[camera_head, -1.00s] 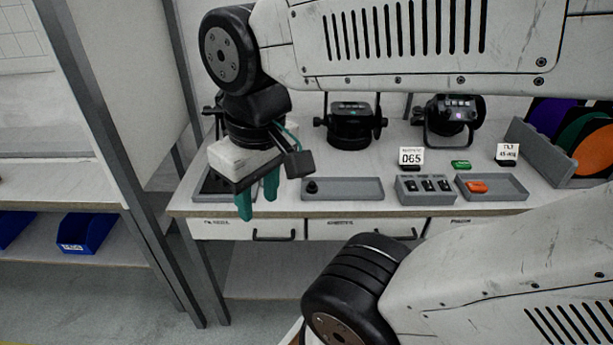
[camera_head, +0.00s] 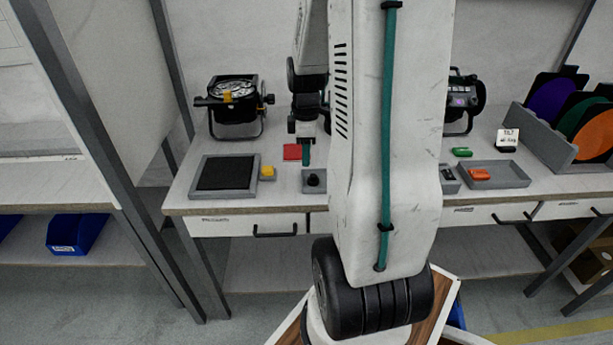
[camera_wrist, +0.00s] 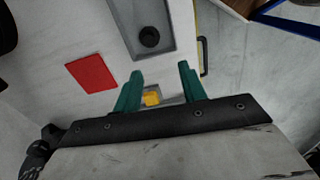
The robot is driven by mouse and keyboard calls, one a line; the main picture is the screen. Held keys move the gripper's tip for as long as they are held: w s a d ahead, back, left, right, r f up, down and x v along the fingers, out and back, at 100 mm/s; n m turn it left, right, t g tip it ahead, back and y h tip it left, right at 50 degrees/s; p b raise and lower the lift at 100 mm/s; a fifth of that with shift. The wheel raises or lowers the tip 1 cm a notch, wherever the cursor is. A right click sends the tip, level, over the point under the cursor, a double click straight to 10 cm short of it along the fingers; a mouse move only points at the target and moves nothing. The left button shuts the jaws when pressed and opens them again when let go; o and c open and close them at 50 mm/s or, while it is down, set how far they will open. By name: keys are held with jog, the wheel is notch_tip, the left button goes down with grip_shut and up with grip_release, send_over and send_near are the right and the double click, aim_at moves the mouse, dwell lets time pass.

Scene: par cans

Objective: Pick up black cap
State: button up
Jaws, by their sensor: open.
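The black cap (camera_head: 313,180) is a small round piece in the left end of a grey tray (camera_head: 313,189) on the bench. In the wrist view the cap (camera_wrist: 149,37) lies in the tray (camera_wrist: 118,14), beyond my fingertips. My gripper (camera_head: 306,157) hangs above the bench, behind and slightly left of the cap. In the wrist view my gripper (camera_wrist: 158,74) has its two teal fingers apart with nothing held between them. My arm hides the rest of the tray in the head view.
A red card (camera_head: 292,152) and a yellow block (camera_head: 267,172) lie left of the cap. A dark pad in a grey frame (camera_head: 193,190) is further left. A lamp (camera_head: 233,108) stands behind it. An orange piece (camera_head: 479,174) lies in a right tray (camera_head: 512,176).

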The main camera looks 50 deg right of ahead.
aim_at(312, 175)
jog(key=shift+s+d+f, duration=0.25)
jog(key=shift+d+f, duration=0.7)
jog(key=shift+f, duration=0.1)
jog(key=f, duration=0.7)
jog(key=shift+d+f, duration=0.2)
jog(key=shift+n, duration=0.3)
jog(key=c, duration=0.7)
